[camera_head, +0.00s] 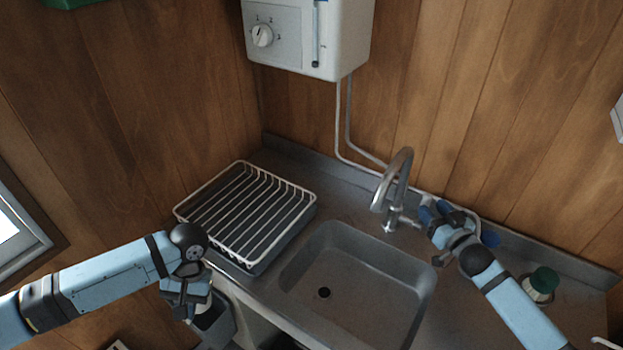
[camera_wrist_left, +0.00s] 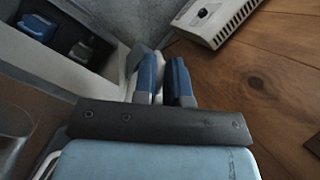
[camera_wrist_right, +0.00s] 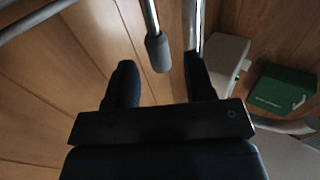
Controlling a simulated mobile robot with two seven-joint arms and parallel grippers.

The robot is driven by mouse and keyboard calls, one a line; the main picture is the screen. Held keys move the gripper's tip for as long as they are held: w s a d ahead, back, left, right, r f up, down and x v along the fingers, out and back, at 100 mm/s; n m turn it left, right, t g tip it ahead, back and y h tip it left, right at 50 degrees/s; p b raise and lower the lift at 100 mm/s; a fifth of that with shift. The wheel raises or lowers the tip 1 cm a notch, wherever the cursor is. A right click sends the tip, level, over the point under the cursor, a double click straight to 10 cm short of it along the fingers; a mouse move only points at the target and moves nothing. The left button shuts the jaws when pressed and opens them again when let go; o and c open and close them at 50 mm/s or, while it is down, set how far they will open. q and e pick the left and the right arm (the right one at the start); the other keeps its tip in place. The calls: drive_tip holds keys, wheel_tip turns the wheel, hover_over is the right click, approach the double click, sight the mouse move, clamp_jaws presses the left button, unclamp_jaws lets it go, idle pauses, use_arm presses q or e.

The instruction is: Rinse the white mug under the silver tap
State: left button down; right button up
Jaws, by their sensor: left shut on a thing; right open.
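The silver tap (camera_head: 398,185) stands behind the sink (camera_head: 330,285), its spout curving over the back of the basin. I see no water coming from it. My right gripper (camera_head: 460,222) is open just right of the tap. In the right wrist view, a lever with a dark grip (camera_wrist_right: 158,50) shows between and beyond its fingers, not clasped. My left gripper (camera_head: 190,298) is shut, low in front of the dish rack. A small white patch under it (camera_head: 205,304) seems to be the white mug, mostly hidden. The left wrist view shows the blue fingers (camera_wrist_left: 165,82) close together.
A white wire dish rack (camera_head: 250,212) stands left of the sink. A white water heater (camera_head: 310,38) hangs above, with pipes down the wall. A green-topped container (camera_head: 541,283) stands on the right counter. A dark bin (camera_head: 216,325) is below my left gripper.

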use_arm(q)
drive_tip(key=shift+r, duration=0.4)
use_arm(e)
drive_tip(key=shift+x, duration=2.75)
